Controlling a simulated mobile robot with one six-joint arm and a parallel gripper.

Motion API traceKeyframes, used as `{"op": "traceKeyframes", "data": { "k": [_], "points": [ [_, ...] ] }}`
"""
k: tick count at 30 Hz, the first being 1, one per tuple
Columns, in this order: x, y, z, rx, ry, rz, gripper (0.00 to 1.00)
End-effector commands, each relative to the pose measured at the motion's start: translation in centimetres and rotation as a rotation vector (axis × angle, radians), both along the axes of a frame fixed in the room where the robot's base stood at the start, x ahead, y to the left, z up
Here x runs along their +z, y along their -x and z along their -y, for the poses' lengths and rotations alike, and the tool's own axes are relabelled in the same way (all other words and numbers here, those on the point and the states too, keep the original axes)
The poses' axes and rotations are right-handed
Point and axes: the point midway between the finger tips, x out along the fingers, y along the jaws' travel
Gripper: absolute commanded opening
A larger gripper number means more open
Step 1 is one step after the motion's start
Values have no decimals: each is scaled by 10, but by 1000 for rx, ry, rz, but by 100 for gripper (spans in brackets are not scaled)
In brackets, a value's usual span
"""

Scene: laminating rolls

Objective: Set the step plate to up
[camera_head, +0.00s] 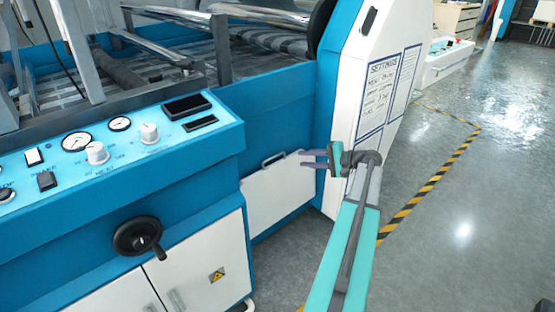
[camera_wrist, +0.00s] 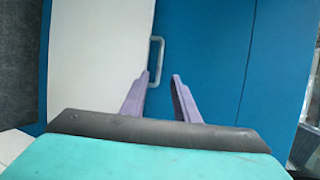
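The step plate (camera_head: 278,193) is a flat white panel on the blue machine's lower side, right of the control console. It looks roughly upright against the blue frame. Its grey handle (camera_head: 272,159) is at the top edge. In the wrist view the plate (camera_wrist: 95,60) fills the upper left, and the handle (camera_wrist: 157,60) sticks out from its right edge. My gripper (camera_head: 308,159) is to the right of the handle in the head view. In the wrist view my gripper (camera_wrist: 163,76) has its purple fingers apart, just short of the handle, with nothing between them.
The console (camera_head: 110,150) with dials and knobs and a black handwheel (camera_head: 138,237) stand left. A white side cover (camera_head: 375,85) with a settings sheet rises behind my gripper. Open grey floor (camera_head: 460,220) with a striped line (camera_head: 412,203) lies right.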

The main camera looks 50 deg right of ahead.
Motion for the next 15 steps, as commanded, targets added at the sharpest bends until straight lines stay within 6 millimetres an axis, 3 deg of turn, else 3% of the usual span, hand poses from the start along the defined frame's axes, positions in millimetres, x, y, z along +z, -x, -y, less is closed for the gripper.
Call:
{"op": "traceKeyframes", "data": {
  "k": [15],
  "points": [
    [-20, -63, -21, 5, -1, 0, 28]
  ]
}}
